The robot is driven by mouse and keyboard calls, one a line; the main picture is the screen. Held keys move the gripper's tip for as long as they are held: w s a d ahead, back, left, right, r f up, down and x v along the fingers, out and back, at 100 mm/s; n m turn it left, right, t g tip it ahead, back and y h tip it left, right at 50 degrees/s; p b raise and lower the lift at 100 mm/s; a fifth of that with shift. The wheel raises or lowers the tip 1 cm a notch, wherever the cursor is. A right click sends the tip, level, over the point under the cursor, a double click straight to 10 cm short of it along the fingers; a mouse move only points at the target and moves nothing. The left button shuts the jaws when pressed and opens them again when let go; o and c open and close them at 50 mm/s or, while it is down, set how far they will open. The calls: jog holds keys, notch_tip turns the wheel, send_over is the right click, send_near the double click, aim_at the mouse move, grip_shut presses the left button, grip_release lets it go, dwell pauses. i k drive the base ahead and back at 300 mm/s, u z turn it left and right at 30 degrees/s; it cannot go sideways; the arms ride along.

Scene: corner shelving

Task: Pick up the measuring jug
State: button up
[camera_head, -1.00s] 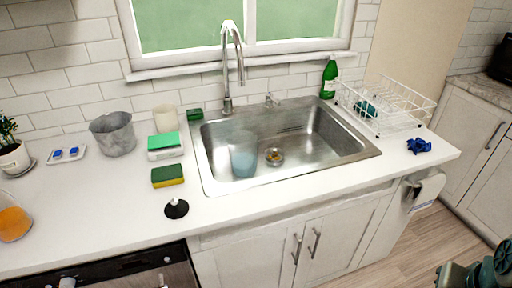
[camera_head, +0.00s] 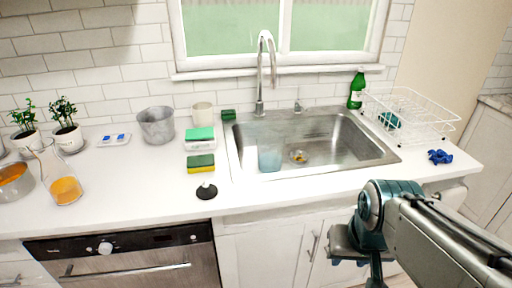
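No vessel shows clear measuring marks, so I cannot tell for certain which is the measuring jug. A grey jug-like vessel (camera_head: 157,126) with a wide open top stands upright on the counter, left of the sink. A translucent blue cup (camera_head: 270,157) stands in the left part of the sink. A clear glass vessel (camera_head: 64,182) holding something orange stands at the left of the counter. My gripper (camera_head: 358,258) is at the lower right, in front of the sink cabinet and apart from all of these. Its fingers are partly hidden, and I cannot tell their opening.
The steel sink (camera_head: 384,159) has a tall faucet (camera_head: 260,75). A cream cup (camera_head: 203,116), sponges (camera_head: 201,163) and a black stopper (camera_head: 206,190) lie around the grey vessel's right side. A white dish rack (camera_head: 425,110) stands at right. The front left counter is clear.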

aim_at(270, 145)
jog(key=i, duration=0.95)
